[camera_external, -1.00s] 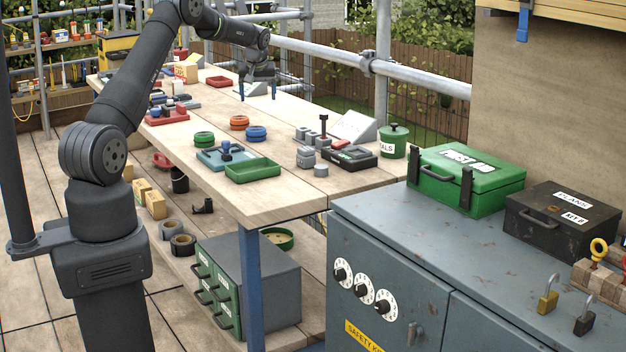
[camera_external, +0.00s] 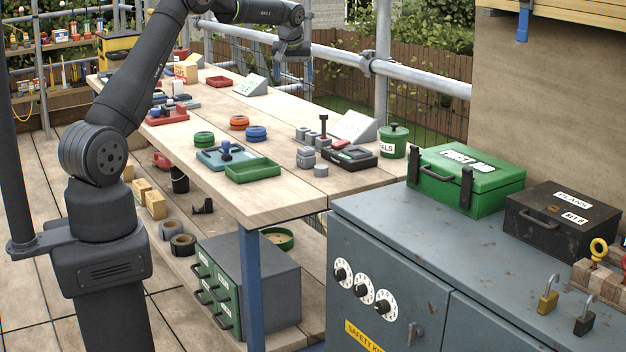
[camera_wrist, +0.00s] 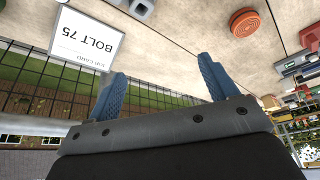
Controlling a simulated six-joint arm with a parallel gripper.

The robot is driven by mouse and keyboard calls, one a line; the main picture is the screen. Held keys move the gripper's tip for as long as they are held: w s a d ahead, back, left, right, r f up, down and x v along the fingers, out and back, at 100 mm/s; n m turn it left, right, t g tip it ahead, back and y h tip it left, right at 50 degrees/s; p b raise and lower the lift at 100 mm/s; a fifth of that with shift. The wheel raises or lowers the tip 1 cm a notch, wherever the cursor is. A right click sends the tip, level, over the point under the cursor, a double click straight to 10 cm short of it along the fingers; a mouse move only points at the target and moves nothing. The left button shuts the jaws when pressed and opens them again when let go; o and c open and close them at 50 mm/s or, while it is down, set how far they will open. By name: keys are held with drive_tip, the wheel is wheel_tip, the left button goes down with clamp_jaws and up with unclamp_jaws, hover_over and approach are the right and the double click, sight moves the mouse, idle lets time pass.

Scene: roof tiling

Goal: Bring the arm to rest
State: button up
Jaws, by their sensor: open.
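My gripper (camera_external: 293,74) is raised above the far right edge of the wooden workbench (camera_external: 262,208) in the external view, level with the scaffold rail. In the wrist view my gripper (camera_wrist: 162,82) shows two blue fingers spread wide apart with nothing between them. It is open and empty. Beneath it the wrist view shows the bench edge and the wire mesh fence.
A scaffold rail (camera_external: 425,82) runs close beside my gripper. A card reading "BOLT 75" (camera_wrist: 86,38) stands on the bench. Green (camera_external: 253,170) and red (camera_external: 219,82) trays, coloured rings and a green tin (camera_external: 394,141) stand on the bench. The air above is clear.

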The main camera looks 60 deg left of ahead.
drive_tip(key=w+d+m, duration=0.2)
drive_tip(key=d, duration=1.1)
drive_tip(key=w+d+m+t+h, duration=0.1)
drive_tip(key=w+d+m, duration=0.1)
drive_tip(key=d, duration=1.1)
drive_tip(key=shift+w+d+m, duration=0.2)
drive_tip(key=shift+w+m, duration=0.1)
drive_tip(key=shift+w, duration=0.45)
drive_tip(key=s+a+n, duration=0.1)
drive_tip(key=a, duration=0.9)
drive_tip(key=s+a+n, duration=0.2)
drive_tip(key=a, duration=0.9)
drive_tip(key=shift+s+n+g+y, duration=0.3)
drive_tip(key=shift+y, duration=0.1)
